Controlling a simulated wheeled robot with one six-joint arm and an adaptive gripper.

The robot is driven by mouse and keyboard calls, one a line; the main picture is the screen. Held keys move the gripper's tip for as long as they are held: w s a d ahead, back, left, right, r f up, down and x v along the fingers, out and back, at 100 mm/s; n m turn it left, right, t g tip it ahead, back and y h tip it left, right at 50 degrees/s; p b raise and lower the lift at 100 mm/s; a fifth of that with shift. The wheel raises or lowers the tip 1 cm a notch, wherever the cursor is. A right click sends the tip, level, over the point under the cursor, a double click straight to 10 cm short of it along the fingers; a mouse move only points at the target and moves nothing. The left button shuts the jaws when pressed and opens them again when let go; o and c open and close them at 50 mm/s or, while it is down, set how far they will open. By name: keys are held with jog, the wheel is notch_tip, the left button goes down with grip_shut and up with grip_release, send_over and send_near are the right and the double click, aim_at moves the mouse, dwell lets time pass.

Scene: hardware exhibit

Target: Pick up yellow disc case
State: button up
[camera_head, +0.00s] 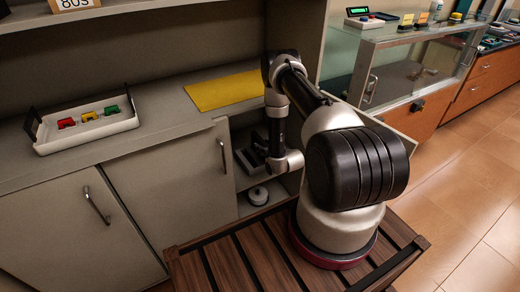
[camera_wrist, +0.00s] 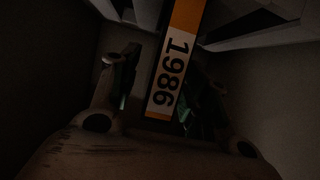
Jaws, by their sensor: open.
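An orange-yellow case with a white label reading "1986" (camera_wrist: 168,78) stands out in the dim wrist view, long and narrow, running from the top centre down between my fingers. It looks like the yellow disc case. My gripper (camera_wrist: 158,102) is open, with one finger on each side of its lower end. I cannot tell whether the fingers touch it. In the head view my arm reaches into the open cabinet compartment, and the case cannot be made out there.
The compartment is tight, with dark walls (camera_wrist: 285,115) close on both sides. On the counter are a yellow mat (camera_head: 222,91) and a white tray (camera_head: 80,138) with red, yellow and green items. A glass display case (camera_head: 410,75) stands right.

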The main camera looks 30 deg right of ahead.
jog(key=shift+c, duration=0.4)
grip_shut()
